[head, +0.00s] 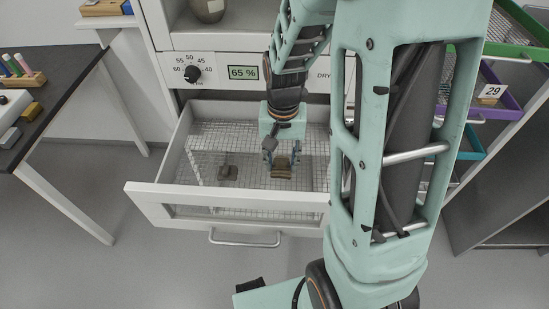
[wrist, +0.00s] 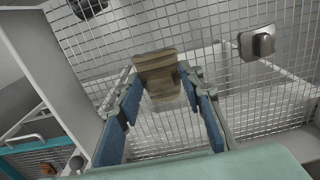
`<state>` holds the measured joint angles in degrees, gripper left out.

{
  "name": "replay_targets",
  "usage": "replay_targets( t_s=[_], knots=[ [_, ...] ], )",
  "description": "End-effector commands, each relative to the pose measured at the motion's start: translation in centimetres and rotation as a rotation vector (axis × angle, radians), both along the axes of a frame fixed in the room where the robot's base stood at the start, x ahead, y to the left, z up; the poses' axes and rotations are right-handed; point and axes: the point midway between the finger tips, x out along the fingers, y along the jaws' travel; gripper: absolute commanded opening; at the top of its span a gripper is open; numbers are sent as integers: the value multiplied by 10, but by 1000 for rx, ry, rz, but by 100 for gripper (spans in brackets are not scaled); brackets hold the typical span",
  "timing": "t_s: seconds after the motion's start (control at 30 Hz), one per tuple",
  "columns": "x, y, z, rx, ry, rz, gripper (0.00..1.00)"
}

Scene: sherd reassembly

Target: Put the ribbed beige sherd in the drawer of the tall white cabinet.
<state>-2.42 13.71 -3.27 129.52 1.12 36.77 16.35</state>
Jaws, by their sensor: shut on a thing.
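The ribbed beige sherd (head: 281,168) is between the fingertips of my gripper (head: 282,159), inside the drawer's outline. In the wrist view the sherd (wrist: 157,66) shows its ridged face at the fingertips (wrist: 160,83), and the blue-padded fingers are shut on it. The drawer (head: 150,188) of the tall white cabinet (head: 225,40) is pulled open and has a wire mesh floor (wrist: 290,85). The sherd is over the mesh; I cannot tell whether it touches it.
A small grey-brown piece (head: 228,172) lies on the mesh left of my gripper. The cabinet front has a dial (head: 193,74) and a 65 % display (head: 243,72). A dark-topped table (head: 60,90) stands at left, coloured trays (head: 495,98) at right.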

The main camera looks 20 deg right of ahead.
Motion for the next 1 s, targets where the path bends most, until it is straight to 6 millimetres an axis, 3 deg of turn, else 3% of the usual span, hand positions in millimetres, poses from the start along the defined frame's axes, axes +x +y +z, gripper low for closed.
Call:
replay_targets(
  t_s=[0.17,0.33,0.73,0.77,0.9,1.0],
  knots=[
    [5,8,-13,0,1,3,10],
    [4,7,-40,0,3,0,10],
    [5,7,-45,0,0,1,10],
    [5,7,-45,0,0,1,36],
    [5,7,-44,0,0,1,51],
    [5,7,-44,0,0,1,52]
  ],
)
